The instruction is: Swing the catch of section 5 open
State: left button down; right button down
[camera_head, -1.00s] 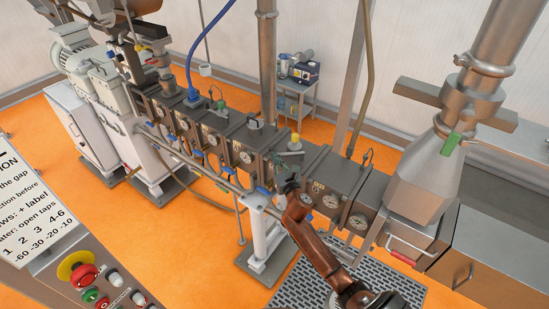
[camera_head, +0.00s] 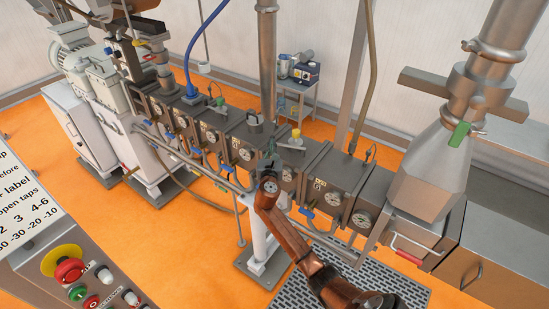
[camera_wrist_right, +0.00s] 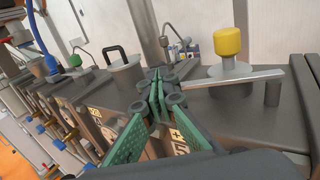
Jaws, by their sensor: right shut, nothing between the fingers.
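The section marked 5 has a flat grey catch lever (camera_wrist_right: 235,78) on its top, under a yellow-capped post (camera_wrist_right: 228,42). The lever lies flat, with an upright grey peg (camera_wrist_right: 273,91) at its right end in the wrist view. In the head view the lever (camera_head: 291,143) and yellow cap (camera_head: 296,132) sit on the barrel's top. My right gripper (camera_wrist_right: 158,95), with green finger pads, is shut and empty. Its tips are by the lever's left end; I cannot tell if they touch. In the head view the right gripper (camera_head: 271,158) is partly hidden by its wrist. My left gripper is not in view.
A black-handled lid (camera_wrist_right: 122,68) stands to the left of the lever in the wrist view. A steel column (camera_head: 267,70) rises behind the barrel. A metal hopper (camera_head: 435,170) stands at the right. A control panel (camera_head: 95,275) is at the lower left.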

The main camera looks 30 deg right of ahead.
jog(key=shift+w+d+m+g+h+b, duration=0.5)
jog(key=shift+w+m+g+h, duration=0.3)
jog(key=shift+h, duration=0.1)
jog(key=shift+w+d+m+g+h, duration=0.5)
jog(key=shift+m+g+h, duration=0.1)
jog(key=shift+g+h, duration=0.1)
jog(key=shift+w+d, duration=0.4)
jog(key=shift+d, duration=0.2)
jog(key=shift+r+b, duration=0.1)
jog(key=shift+b, duration=0.2)
jog(key=shift+s+a+p, duration=0.1)
jog(key=shift+a+p, duration=0.15)
jog(key=shift+p, duration=0.05)
jog(key=v, duration=1.3)
jog(key=shift+a+p, duration=0.35)
jog(key=shift+a, duration=0.1)
